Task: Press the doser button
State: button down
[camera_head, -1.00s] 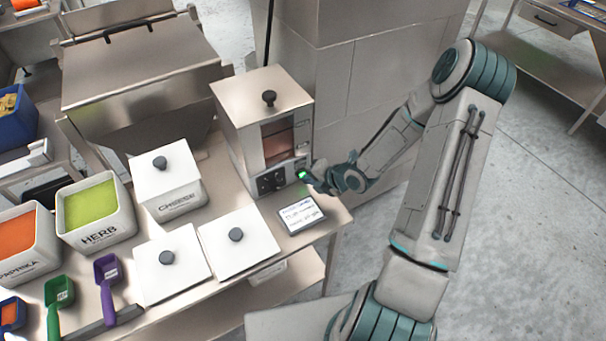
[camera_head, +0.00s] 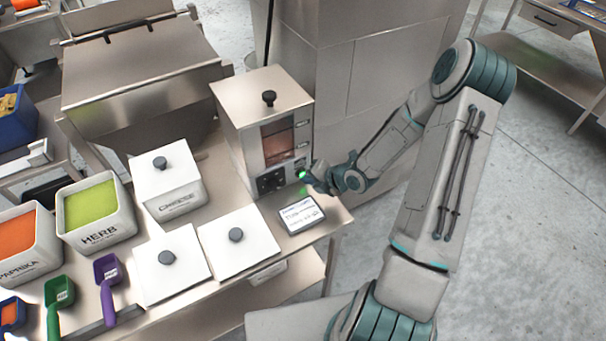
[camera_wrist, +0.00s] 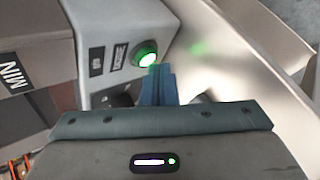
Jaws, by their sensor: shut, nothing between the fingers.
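The doser (camera_head: 240,128) is a steel box with a black knob on its lid and a window in its front, standing near the table's right end. Its button (camera_head: 303,174) glows green low on the front. In the wrist view the green button (camera_wrist: 145,53) sits in a dark ring on the grey panel. My gripper (camera_head: 312,184) is shut and empty, right at the button in the head view. In the wrist view its blue fingertips (camera_wrist: 158,72) lie just below and right of the button. I cannot tell whether they touch it.
A small display (camera_head: 301,214) lies on the table in front of the doser. Lidded white containers (camera_head: 238,250), a herb bin (camera_head: 97,240) and scoops (camera_head: 107,290) stand to the left. A panelled steel block (camera_head: 350,90) rises behind. Open floor lies right.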

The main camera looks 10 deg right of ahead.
dwell(0.4)
jog(key=shift+w+a+b, duration=0.1)
jog(key=shift+w+b, duration=0.25)
jog(key=shift+w, duration=0.05)
jog(key=shift+s, duration=0.1)
jog(key=shift+s+b, duration=0.15)
jog(key=shift+b, duration=0.15)
jog(key=shift+s, duration=0.15)
jog(key=shift+s+d+b, duration=0.3)
jog(key=shift+s+d, duration=0.05)
jog(key=shift+s, duration=0.6)
jog(key=shift+s+d+b, duration=0.3)
jog(key=shift+s+d, duration=0.05)
jog(key=shift+s, duration=0.6)
jog(key=shift+s+d+b, duration=0.3)
jog(key=shift+s+d, duration=0.05)
jog(key=shift+s, duration=0.6)
dwell(0.3)
